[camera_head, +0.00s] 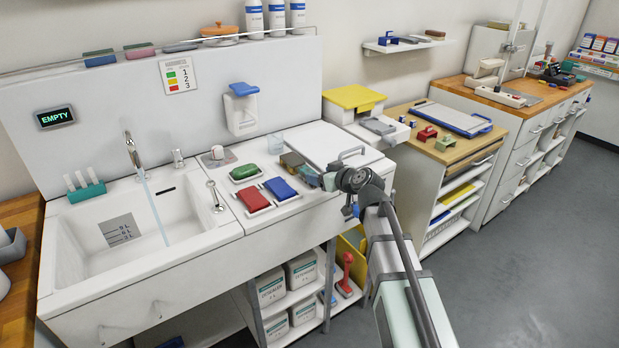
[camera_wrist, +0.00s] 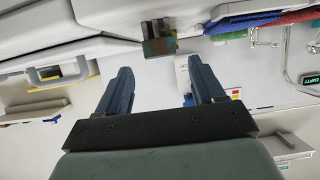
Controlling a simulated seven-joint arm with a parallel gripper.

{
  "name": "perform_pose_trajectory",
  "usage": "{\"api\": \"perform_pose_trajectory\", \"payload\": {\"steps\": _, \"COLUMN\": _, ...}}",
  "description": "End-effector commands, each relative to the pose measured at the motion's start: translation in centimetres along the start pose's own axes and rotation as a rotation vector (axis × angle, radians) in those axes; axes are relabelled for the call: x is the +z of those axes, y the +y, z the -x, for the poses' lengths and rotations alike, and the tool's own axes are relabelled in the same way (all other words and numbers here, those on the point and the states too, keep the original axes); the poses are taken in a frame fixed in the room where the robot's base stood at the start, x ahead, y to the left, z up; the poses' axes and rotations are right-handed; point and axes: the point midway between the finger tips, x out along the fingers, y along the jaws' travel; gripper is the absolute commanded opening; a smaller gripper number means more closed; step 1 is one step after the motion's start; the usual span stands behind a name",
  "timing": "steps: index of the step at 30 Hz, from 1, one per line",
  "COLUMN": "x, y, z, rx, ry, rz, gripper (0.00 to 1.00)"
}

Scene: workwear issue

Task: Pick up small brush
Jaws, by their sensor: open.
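No thing is plainly recognisable as the small brush. A small olive-brown block with a grey-green face (camera_head: 291,160) lies on the counter just beyond my gripper (camera_head: 312,178), and may be it. In the wrist view the block (camera_wrist: 158,46) shows at the top centre, ahead of the gap between my fingers. My gripper (camera_wrist: 159,72) is open and empty, with both blue fingers apart. A brown oblong thing (camera_head: 435,34) on the wall shelf is too small to identify.
A red pad (camera_head: 254,199), a blue pad (camera_head: 280,188) and a green piece (camera_head: 244,171) lie left of my gripper. A clear cup (camera_head: 275,143) stands behind. The sink (camera_head: 100,262) is at left with water running. A white lid with a handle (camera_head: 335,143) is close at right.

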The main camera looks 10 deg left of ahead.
Motion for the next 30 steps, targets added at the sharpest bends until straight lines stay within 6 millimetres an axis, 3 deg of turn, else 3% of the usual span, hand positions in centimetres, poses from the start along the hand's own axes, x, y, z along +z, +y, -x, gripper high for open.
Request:
{"api": "perform_pose_trajectory", "payload": {"steps": 3, "x": 0.0, "y": 0.0, "z": -1.7, "rx": -0.002, "ry": -0.002, "rz": 0.0, "gripper": 0.68}}
{"api": "perform_pose_trajectory", "payload": {"steps": 11, "x": 0.0, "y": 0.0, "z": -2.9, "rx": 0.0, "ry": -0.001, "rz": -0.001, "gripper": 0.68}}
{"api": "perform_pose_trajectory", "payload": {"steps": 21, "x": 0.1, "y": -0.2, "z": -7.0, "rx": -0.001, "ry": -0.001, "rz": -0.001, "gripper": 0.68}}
{"api": "perform_pose_trajectory", "payload": {"steps": 29, "x": 0.2, "y": -0.3, "z": -7.2, "rx": 0.0, "ry": -0.001, "rz": -0.001, "gripper": 0.68}}
{"api": "perform_pose_trajectory", "payload": {"steps": 30, "x": 0.1, "y": -0.3, "z": -7.2, "rx": 0.0, "ry": -0.001, "rz": -0.001, "gripper": 0.64}}
